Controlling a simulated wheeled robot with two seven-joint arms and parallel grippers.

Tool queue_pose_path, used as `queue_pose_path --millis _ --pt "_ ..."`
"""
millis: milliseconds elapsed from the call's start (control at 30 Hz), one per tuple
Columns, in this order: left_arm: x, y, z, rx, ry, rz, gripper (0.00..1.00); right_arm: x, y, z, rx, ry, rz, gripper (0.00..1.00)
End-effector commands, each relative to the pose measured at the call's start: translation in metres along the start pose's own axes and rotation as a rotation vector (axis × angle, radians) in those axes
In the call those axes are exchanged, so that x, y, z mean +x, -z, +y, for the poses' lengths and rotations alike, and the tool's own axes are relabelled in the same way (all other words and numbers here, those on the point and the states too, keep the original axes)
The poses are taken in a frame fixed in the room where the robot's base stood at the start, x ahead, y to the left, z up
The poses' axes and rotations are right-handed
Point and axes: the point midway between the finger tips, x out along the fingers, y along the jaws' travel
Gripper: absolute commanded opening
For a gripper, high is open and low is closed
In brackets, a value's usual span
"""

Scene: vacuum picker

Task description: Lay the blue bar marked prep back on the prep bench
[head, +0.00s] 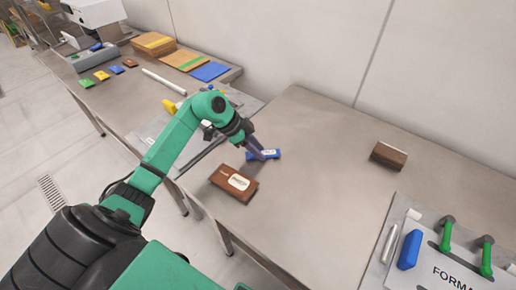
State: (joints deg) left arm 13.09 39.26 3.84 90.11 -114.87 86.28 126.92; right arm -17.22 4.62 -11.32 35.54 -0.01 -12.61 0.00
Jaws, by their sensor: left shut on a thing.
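The blue bar (273,154) with a pale label shows in the head view over the middle of the metal bench (310,215). My left gripper (262,154) comes down on it from the upper left and is shut on it, covering part of it. The label is too small to read. The bar is at or just above the bench top; I cannot tell whether it touches. My right gripper is not in view.
A brown block with a white label (234,184) lies close by, below the bar. Another brown block (389,156) lies to the right. A board with green handles (447,234) and a blue block (410,249) fills the lower right. The bench middle is clear.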

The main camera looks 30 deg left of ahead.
Motion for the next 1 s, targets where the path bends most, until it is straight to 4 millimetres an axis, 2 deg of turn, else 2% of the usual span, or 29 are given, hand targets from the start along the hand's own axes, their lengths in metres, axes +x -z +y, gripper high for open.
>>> queue_pose_path --millis 267,300,333,367,633,733,867,1000 --pt "0.002 -0.001 0.000 0.000 0.000 0.000 0.00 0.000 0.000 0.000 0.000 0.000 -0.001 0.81" --pt "0.001 -0.001 0.000 0.001 0.000 0.000 0.54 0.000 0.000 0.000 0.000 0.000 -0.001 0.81" --pt "0.001 -0.001 0.000 0.001 0.000 0.000 0.65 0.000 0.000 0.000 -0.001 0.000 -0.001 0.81" --pt "0.001 -0.001 0.000 0.001 0.000 0.000 0.69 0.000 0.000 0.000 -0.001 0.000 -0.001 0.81" --pt "0.001 0.000 0.000 0.001 0.000 0.001 0.69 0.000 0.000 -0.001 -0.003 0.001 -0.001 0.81" --pt "-0.005 0.001 -0.001 0.001 0.002 0.000 0.69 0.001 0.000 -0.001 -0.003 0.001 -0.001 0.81" --pt "-0.030 0.000 -0.001 0.002 0.004 -0.002 0.69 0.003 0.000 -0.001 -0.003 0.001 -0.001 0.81" --pt "-0.070 0.000 -0.001 0.003 0.005 -0.003 0.69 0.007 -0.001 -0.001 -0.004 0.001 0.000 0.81"
